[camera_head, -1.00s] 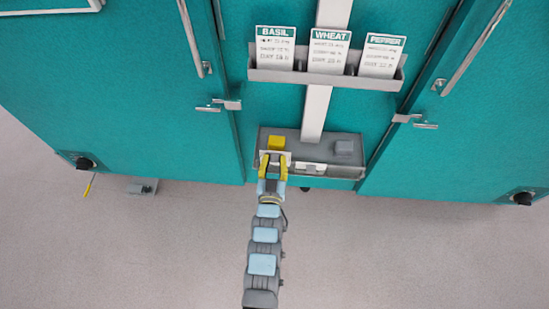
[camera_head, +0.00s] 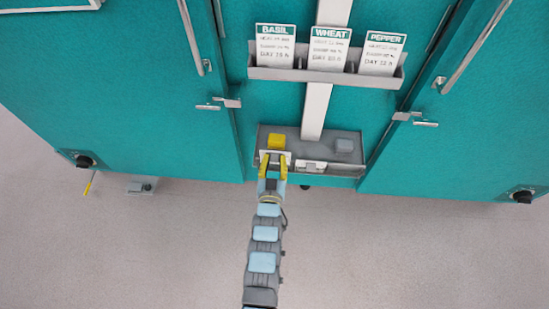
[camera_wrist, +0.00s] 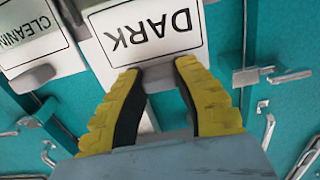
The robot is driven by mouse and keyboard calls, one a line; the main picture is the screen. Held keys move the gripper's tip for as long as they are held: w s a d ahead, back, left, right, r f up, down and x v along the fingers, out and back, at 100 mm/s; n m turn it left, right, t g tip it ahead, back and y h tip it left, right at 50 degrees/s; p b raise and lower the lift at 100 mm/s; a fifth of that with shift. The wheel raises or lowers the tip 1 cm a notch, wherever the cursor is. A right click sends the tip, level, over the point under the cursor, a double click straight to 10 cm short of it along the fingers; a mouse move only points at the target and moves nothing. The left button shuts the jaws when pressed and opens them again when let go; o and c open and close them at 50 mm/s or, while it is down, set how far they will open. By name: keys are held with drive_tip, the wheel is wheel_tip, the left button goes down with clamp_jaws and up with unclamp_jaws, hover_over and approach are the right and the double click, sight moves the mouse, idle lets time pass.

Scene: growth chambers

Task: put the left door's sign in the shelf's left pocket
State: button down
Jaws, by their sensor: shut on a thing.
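My gripper (camera_head: 272,162) is at the left part of the grey shelf (camera_head: 310,139), in front of a yellow block. It is shut on the grey tab of a white sign (camera_head: 264,158). In the wrist view this sign (camera_wrist: 150,32) reads DARK upside down, with my gripper (camera_wrist: 158,80) at its tabbed edge. The sign is at the shelf's front left; whether it sits inside the left pocket I cannot tell. A second white sign (camera_head: 312,167) is in the shelf's front to the right. It reads CLEANING in the wrist view (camera_wrist: 32,38).
A rack (camera_head: 325,77) above holds BASIL, WHEAT and PEPPER cards. Teal doors with latches (camera_head: 226,104) and long handles flank it.

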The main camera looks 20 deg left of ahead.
drive_tip(key=shift+f, duration=0.9)
idle(0.8)
drive_tip(key=shift+f, duration=0.25)
drive_tip(key=shift+f, duration=0.3)
idle(0.7)
drive_tip(key=c, duration=0.8)
unclamp_jaws()
drive_tip(key=p+v, duration=0.2)
drive_tip(key=v, duration=0.5)
drive_tip(key=shift+s, duration=0.2)
idle(0.4)
drive_tip(key=shift+d+r, duration=0.1)
drive_tip(key=shift+r, duration=0.05)
